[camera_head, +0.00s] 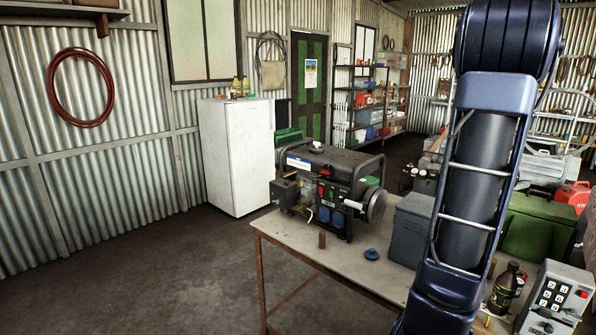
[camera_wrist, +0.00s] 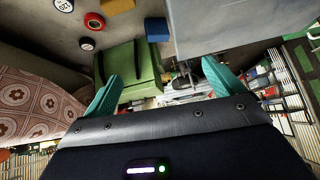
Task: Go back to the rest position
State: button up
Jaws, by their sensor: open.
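My gripper (camera_wrist: 163,88) shows in the wrist view with its two teal fingers spread wide apart. Nothing is held between the fingers. Beyond them in that view lies a green box (camera_wrist: 130,68) on a surface. In the head view my arm rises at the right in front of the table (camera_head: 285,232), and the gripper itself is out of that view.
A generator (camera_head: 335,190) stands on the table. A grey box (camera_head: 408,228), a blue cap-like item (camera_head: 371,254), a brown bottle (camera_head: 503,288) and a keypad box (camera_head: 553,300) are also there. A white fridge (camera_head: 236,155) stands behind. The floor (camera_head: 140,270) at left is clear.

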jog(key=s+a+r+n+y, duration=0.15)
jog(key=a+r, duration=0.25)
jog(key=a, duration=0.6)
jog(key=s+a+r+n+y, duration=0.1)
jog(key=s+a+r+n, duration=0.2)
jog(key=a, duration=0.8)
jog(key=s+a+r+n+y, duration=0.2)
jog(key=s+a+n, duration=0.3)
jog(key=s+a, duration=0.9)
jog(key=shift+a+g+y, duration=0.35)
jog(key=shift+a+g, duration=0.05)
jog(key=shift+a, duration=0.6)
